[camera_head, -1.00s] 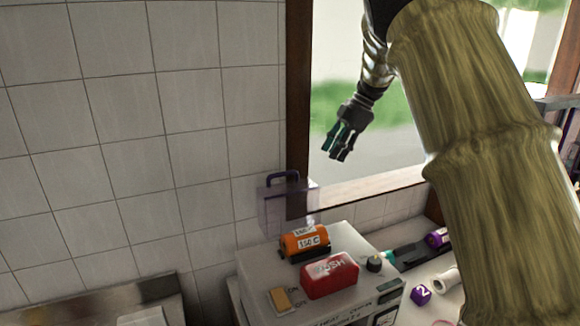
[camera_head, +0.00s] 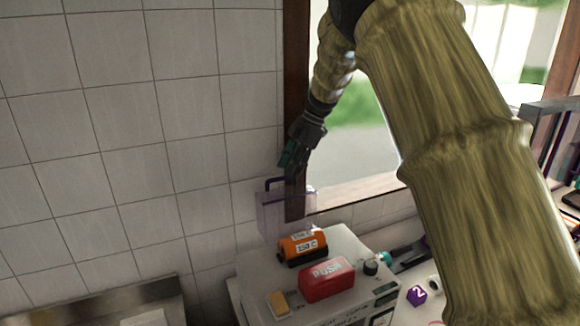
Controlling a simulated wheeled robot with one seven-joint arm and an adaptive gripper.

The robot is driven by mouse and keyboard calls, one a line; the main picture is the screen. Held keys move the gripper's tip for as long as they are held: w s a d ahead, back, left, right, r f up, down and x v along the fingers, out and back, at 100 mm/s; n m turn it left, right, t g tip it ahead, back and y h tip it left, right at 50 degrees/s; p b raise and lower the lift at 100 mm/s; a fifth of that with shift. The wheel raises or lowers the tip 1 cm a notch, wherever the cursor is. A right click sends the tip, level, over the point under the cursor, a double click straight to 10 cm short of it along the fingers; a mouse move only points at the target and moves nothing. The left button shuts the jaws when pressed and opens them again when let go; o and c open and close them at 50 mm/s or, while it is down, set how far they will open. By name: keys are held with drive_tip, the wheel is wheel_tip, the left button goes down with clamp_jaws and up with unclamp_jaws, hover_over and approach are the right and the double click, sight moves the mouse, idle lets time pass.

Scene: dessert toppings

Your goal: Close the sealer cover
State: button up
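The sealer (camera_head: 345,247) is a white box at the lower middle. On its top are an orange part marked 150 C (camera_head: 302,246), a red PUSH button (camera_head: 326,279) and a small yellow switch (camera_head: 279,304). Its clear, purplish cover (camera_head: 268,213) stands upright at the back left, with a dark purple handle on top. My gripper (camera_head: 291,180) points down beside the cover's upper right, overlapping its edge in the picture. I cannot tell whether it touches the cover. The gap between its fingers is not clear from this angle.
A purple cube marked 2 (camera_head: 417,295) and a dark tool with a teal end (camera_head: 400,256) lie right of the sealer. A tiled wall (camera_head: 120,150) and a window frame (camera_head: 297,100) stand behind. A metal counter (camera_head: 90,306) is at the lower left.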

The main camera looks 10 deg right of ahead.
drive_tip(key=shift+a+f, duration=0.1)
drive_tip(key=shift+f, duration=0.65)
drive_tip(key=shift+a+f, duration=0.25)
clamp_jaws()
drive_tip(key=shift+d, duration=0.1)
